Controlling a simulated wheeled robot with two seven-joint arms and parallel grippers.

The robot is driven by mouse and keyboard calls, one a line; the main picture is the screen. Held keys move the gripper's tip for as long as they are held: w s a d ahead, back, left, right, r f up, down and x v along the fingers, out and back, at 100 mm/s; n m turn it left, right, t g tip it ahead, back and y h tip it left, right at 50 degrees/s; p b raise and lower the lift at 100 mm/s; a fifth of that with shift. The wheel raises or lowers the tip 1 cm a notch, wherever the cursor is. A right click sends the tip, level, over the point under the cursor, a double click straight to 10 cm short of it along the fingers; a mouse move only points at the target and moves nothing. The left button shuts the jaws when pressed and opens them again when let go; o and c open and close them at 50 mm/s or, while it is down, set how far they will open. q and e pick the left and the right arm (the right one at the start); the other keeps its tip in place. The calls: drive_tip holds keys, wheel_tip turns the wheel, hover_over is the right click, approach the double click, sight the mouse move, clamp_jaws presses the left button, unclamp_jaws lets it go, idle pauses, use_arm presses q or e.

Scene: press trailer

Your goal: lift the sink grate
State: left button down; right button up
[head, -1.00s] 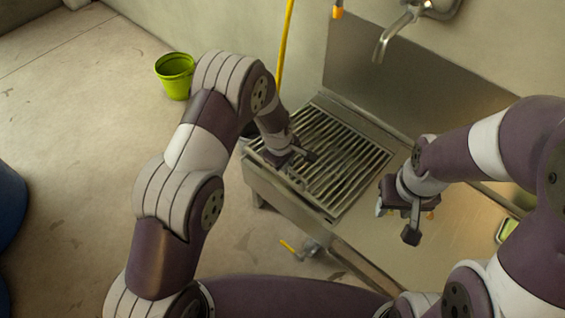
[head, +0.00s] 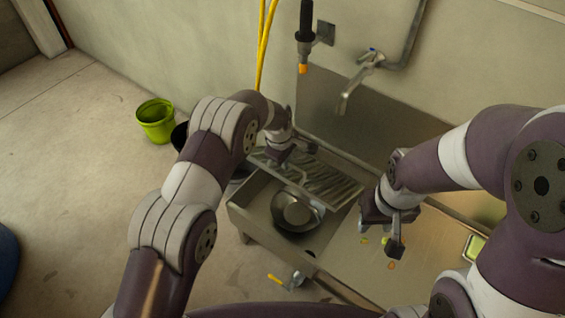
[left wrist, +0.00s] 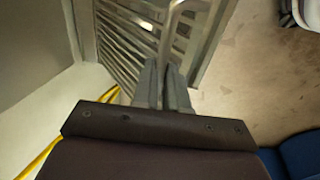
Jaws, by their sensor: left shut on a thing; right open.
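The sink grate (head: 328,181) is a slatted metal panel, raised and tilted over the back part of the sink basin. It also shows in the left wrist view (left wrist: 127,42). My left gripper (head: 281,158) is shut on a bar of the grate at its left side; the wrist view shows the fingers (left wrist: 163,85) closed at a metal loop. My right gripper (head: 392,232) is open and empty above the drainboard, to the right of the grate. The sink (head: 250,213) is steel, and its basin is uncovered at the front.
A round metal pan or bowl (head: 296,211) lies in the basin. Small yellow and orange bits lie on the drainboard (head: 350,268). The tap (head: 350,90) and a hanging sprayer (head: 305,35) are above the back. A green bucket (head: 157,122) stands on the floor at left.

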use_arm(q)
drive_tip(key=shift+d+f, duration=0.1)
drive_tip(key=shift+f, duration=0.05)
drive_tip(key=c, duration=1.2)
unclamp_jaws()
drive_tip(key=shift+w, duration=0.1)
drive_tip(key=shift+o, duration=0.2)
drive_tip(key=shift+w+d+f, duration=0.1)
drive_tip(key=shift+f, duration=0.1)
drive_tip(key=shift+r, duration=0.15)
drive_tip(key=shift+r, duration=0.1)
drive_tip(key=shift+r, duration=0.35)
drive_tip(key=p+v, duration=0.2)
drive_tip(key=v, duration=0.9)
drive_tip(key=shift+a+r+p, duration=0.25)
drive_tip(key=shift+r+p, duration=0.1)
drive_tip(key=shift+p, duration=0.05)
